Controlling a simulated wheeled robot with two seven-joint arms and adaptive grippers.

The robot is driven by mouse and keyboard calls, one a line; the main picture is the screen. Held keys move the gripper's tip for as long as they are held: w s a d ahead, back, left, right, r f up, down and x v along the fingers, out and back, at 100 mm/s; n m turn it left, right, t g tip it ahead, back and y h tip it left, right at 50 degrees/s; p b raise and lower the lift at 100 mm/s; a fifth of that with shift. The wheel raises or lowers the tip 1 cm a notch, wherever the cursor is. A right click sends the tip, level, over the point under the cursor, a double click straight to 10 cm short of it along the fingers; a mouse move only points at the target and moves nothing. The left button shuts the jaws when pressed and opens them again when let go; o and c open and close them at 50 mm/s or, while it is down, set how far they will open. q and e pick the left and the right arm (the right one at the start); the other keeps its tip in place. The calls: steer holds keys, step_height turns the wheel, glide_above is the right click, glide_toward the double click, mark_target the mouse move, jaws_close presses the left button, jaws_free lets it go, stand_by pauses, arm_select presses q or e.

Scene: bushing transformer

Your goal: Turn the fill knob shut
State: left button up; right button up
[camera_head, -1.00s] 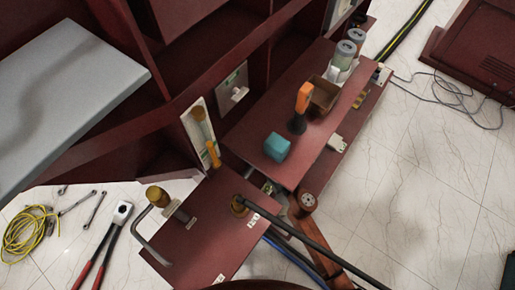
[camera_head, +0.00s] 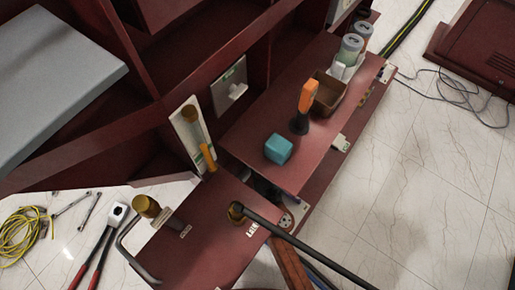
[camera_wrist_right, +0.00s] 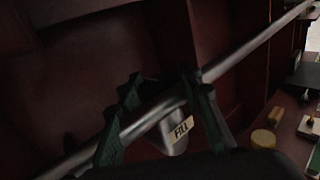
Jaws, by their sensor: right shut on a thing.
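In the right wrist view, my right gripper (camera_wrist_right: 163,115) has its two dark green fingers on either side of a grey part with a pale FILL tag (camera_wrist_right: 181,129). I take this part to be the fill knob (camera_wrist_right: 174,143). The fingers are shut on it, but the exact contact is hard to make out in the dark picture. A long grey pipe (camera_wrist_right: 250,45) runs diagonally past the fingers. Neither of my grippers shows in the head view.
The dark red shelf holds a teal block (camera_head: 278,149), an orange-handled tool (camera_head: 307,97), a brown box (camera_head: 328,93) and two canisters. Yellow cable (camera_head: 22,235) and tools lie on the floor.

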steer(key=o, duration=1.2)
steer(key=shift+c, duration=0.2)
steer(key=v, duration=1.2)
